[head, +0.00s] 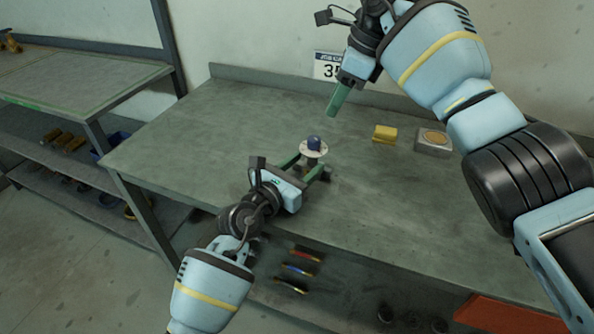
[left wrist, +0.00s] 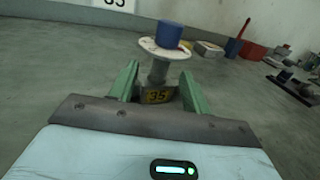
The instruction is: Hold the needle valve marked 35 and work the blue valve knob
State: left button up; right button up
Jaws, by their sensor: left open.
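The needle valve (left wrist: 158,97) bears a yellow 35 mark in the left wrist view and stands upright on the workbench. Its blue knob (head: 314,142) sits on top of a pale round disc (head: 313,150); the knob also shows in the left wrist view (left wrist: 168,34). My left gripper (head: 312,166) is open, with its green fingers on either side of the valve body below the disc. I cannot tell whether the fingers touch it. My right gripper (head: 337,98) hangs above and behind the valve, apart from it, green fingers pointing down. Its finger gap is not clear.
A yellow block (head: 384,133) and a grey box with a round tan top (head: 433,142) stand right of the valve on the workbench (head: 190,130). A sign reading 35 (head: 327,66) is at the wall. The bench's left part is clear.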

aim_at(310, 161)
pick_arm(q)
jog(key=shift+x, duration=2.65)
